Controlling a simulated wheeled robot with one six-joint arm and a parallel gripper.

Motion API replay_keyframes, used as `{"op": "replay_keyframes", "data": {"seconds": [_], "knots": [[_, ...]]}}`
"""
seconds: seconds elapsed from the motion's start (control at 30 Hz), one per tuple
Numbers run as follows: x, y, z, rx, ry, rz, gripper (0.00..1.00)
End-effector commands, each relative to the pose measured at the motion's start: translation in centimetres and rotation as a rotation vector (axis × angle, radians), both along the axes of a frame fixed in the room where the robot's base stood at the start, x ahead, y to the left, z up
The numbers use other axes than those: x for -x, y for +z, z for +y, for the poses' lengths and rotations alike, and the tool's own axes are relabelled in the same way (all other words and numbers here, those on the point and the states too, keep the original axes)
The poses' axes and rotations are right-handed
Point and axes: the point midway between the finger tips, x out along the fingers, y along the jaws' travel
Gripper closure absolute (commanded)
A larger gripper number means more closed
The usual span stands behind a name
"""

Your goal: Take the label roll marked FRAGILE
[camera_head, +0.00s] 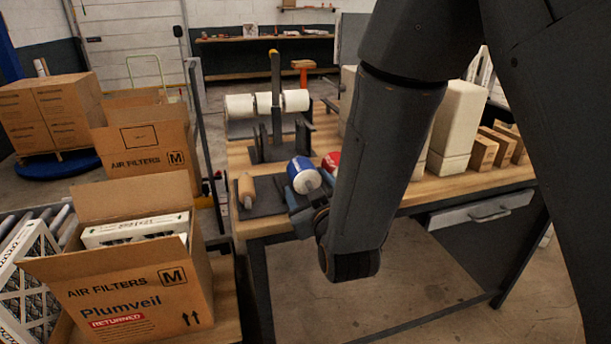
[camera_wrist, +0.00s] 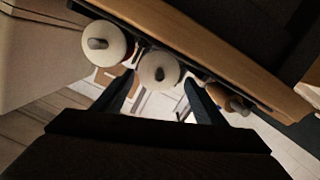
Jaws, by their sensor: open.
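A blue and white label roll (camera_head: 303,175) sits on a dark holder at the table's front edge. A red roll (camera_head: 330,163) is to its right, partly hidden by my arm. A smaller tan roll (camera_head: 246,190) is to its left. I cannot read FRAGILE on any roll. My gripper (camera_head: 293,196) is at the table edge just below the blue roll, partly hidden by my forearm. In the wrist view my open gripper (camera_wrist: 160,78) points at the white end of the middle roll (camera_wrist: 160,66). The red roll (camera_wrist: 106,44) is left, the tan roll (camera_wrist: 228,98) right.
White paper rolls (camera_head: 265,104) hang on a stand behind the holder. Tall cream blocks (camera_head: 458,125) and small brown boxes (camera_head: 485,152) stand at the right of the wooden table (camera_head: 475,186). An open air-filter carton (camera_head: 140,285) stands at the left front.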

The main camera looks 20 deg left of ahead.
Motion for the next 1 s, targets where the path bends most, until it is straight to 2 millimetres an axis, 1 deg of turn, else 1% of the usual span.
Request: {"op": "replay_keyframes", "data": {"seconds": [0.27, 0.5, 0.57, 0.7, 0.87, 0.9, 0.97, 1.0], "knots": [[-2.4, -0.1, 1.3, -0.001, 0.0, -0.002, 0.35], [-5.5, -0.2, 2.7, -0.001, -0.001, -0.001, 0.35], [-6.0, -0.4, 3.0, -0.001, 0.0, 0.0, 0.35], [-6.6, -0.5, 3.3, 0.0, 0.0, -0.001, 0.35], [-6.6, -0.5, 3.3, -0.001, 0.0, 0.0, 0.35], [-6.6, -0.5, 3.3, -0.001, 0.0, 0.0, 0.37], [-6.6, -0.5, 3.3, -0.001, 0.0, 0.0, 0.47], [-6.6, -0.5, 3.3, -0.001, 0.0, 0.0, 0.54]]}}
